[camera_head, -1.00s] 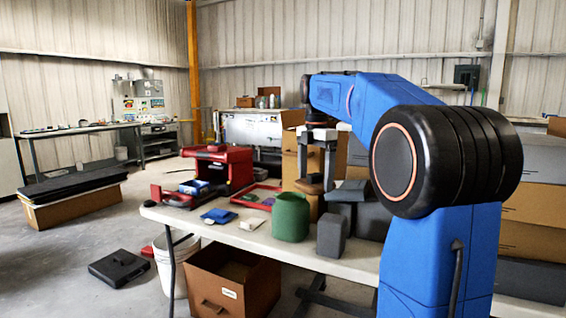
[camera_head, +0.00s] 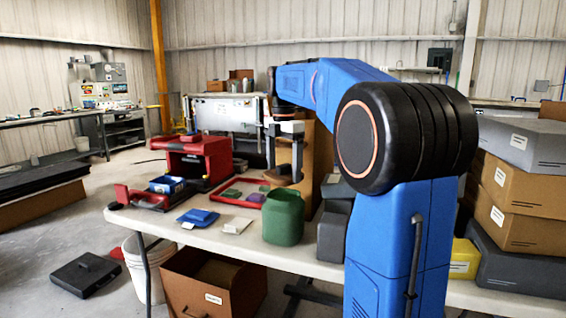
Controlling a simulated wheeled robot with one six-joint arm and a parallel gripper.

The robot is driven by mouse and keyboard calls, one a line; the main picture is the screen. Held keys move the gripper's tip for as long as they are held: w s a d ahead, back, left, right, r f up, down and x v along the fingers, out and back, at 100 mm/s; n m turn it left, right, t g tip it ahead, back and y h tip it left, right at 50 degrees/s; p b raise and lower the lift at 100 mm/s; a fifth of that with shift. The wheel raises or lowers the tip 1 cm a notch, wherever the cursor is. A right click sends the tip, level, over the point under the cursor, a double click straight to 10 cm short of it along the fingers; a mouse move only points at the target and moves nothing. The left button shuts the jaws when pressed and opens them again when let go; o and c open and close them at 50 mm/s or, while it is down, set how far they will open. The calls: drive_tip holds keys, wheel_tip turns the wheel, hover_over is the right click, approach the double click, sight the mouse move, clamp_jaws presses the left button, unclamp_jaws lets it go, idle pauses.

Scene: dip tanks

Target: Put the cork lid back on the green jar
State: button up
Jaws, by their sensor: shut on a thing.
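The green jar (camera_head: 283,219) stands upright on the pale table, near its front edge. My gripper (camera_head: 284,172) points down and is shut on the brown cork lid (camera_head: 282,180). The lid is held roughly level, just above the jar's rim in the picture, with a small gap between them. I cannot tell from this view whether it is directly over the mouth or somewhat behind it. The jar's opening is mostly hidden by the low viewing angle.
Dark grey blocks (camera_head: 331,239) stand right of the jar. A red tray (camera_head: 236,201), a white piece (camera_head: 237,226) and a blue item (camera_head: 199,217) lie left. A red cabinet (camera_head: 198,160) and cardboard boxes stand behind. An open brown box (camera_head: 212,285) is on the floor.

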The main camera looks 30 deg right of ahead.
drive_tip(key=shift+f, duration=1.75)
drive_tip(key=shift+f, duration=0.2)
idle(1.1)
drive_tip(key=o, duration=1)
drive_tip(key=shift+r, duration=0.15)
drive_tip(key=shift+r, duration=3.4)
clamp_jaws()
